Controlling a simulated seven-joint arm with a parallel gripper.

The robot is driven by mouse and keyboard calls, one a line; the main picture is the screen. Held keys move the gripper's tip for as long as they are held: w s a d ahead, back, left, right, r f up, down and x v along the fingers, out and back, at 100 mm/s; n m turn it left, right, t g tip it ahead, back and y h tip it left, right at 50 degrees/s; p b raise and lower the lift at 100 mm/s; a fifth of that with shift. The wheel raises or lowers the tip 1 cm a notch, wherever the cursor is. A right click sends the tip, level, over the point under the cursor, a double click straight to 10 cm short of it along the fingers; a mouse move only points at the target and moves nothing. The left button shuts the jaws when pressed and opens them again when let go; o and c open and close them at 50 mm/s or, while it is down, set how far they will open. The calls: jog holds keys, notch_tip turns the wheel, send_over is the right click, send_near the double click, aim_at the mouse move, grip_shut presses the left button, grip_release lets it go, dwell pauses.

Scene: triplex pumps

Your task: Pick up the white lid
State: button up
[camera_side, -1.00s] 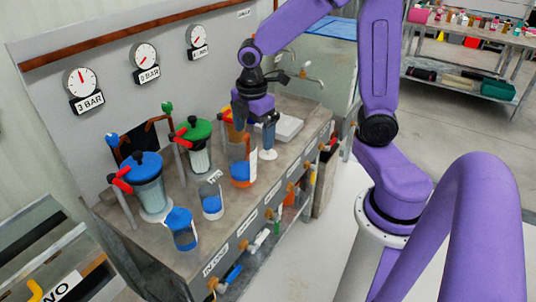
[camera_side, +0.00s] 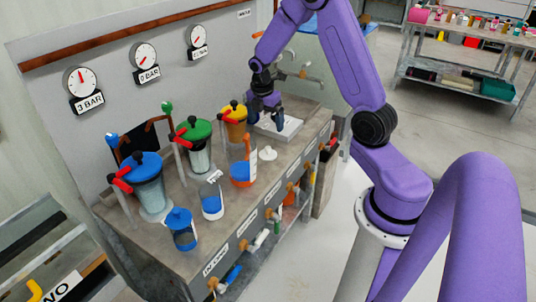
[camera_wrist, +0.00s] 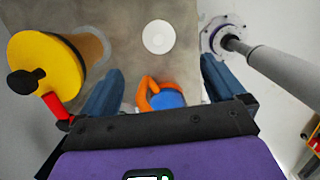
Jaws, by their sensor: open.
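The white lid (camera_side: 268,153) sits on the bench top to the right of the jug with orange and blue parts. In the wrist view the round white lid (camera_wrist: 158,37) lies on the bare bench, ahead of the space between the fingers. My gripper (camera_side: 265,119) is open and empty, apart from the lid, and sits above and behind it in the side view. In the wrist view my gripper's (camera_wrist: 161,68) two blue-grey fingers stand wide apart, with the jug's orange handle and blue (camera_wrist: 168,98) between and below them.
The yellow-topped pump (camera_side: 234,113) stands left of my gripper, close to one finger in the wrist view. The green pump (camera_side: 195,130), blue pump (camera_side: 146,168) and blue-lidded cup (camera_side: 180,218) stand further left. A white tray (camera_side: 290,127) lies right of my gripper.

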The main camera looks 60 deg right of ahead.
aim_at(268, 147)
jog(key=f, duration=0.4)
jog(key=d+f, duration=0.1)
jog(key=f, duration=0.7)
jog(key=shift+w+d+f, duration=0.2)
jog(key=shift+d+f, duration=0.15)
jog(key=shift+d, duration=0.05)
jog(key=shift+c, duration=0.3)
jog(key=c, duration=1)
